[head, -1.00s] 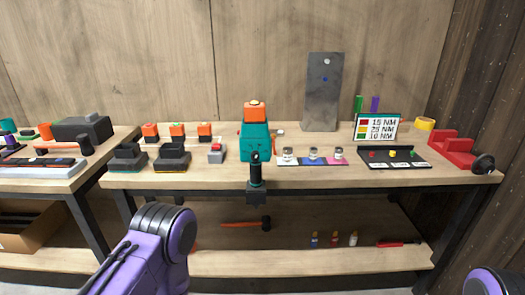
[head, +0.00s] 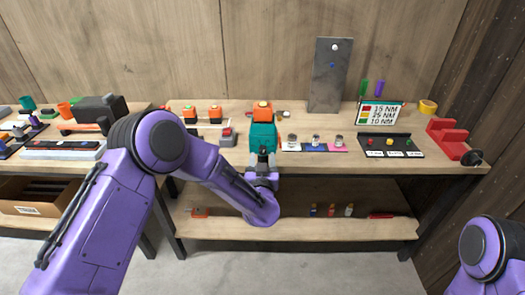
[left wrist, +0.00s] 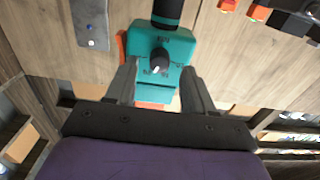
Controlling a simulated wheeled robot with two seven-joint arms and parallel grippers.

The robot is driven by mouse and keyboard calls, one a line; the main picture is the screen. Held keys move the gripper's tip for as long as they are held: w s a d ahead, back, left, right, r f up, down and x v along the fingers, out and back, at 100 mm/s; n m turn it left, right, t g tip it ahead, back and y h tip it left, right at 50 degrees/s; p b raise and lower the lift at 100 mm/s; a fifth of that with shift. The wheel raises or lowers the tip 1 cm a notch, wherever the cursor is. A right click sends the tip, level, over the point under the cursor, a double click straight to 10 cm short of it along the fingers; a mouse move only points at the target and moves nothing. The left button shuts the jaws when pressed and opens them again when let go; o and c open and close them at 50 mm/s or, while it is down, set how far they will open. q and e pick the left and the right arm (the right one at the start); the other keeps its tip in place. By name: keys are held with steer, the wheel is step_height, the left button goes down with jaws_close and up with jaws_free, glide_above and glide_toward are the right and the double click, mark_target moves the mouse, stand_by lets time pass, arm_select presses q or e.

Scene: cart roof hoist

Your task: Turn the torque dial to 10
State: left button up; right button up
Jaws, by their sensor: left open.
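The teal driver (head: 263,136) stands at the front of the table with an orange block on top. In the left wrist view its teal body (left wrist: 172,78) carries the torque dial, a black knob (left wrist: 159,58) with a white mark; the printed scale around it is too small to read. My left gripper (left wrist: 160,88) is open, its fingers either side of the teal body below the dial, with nothing visibly held. In the head view the left gripper (head: 262,163) is in front of the driver and hides its lower part. My right gripper is not in view.
A sign (head: 380,115) lists 15 NM by red, 25 NM by yellow and 10 NM by green. Small jars on coloured mats (head: 314,148), a black tray (head: 388,146) and a red stand (head: 447,138) are to the right. A grey panel (head: 327,80) stands behind.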

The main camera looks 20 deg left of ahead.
mark_target(263, 151)
arm_select(q)
steer(key=shift+x, duration=1.25)
jaws_close()
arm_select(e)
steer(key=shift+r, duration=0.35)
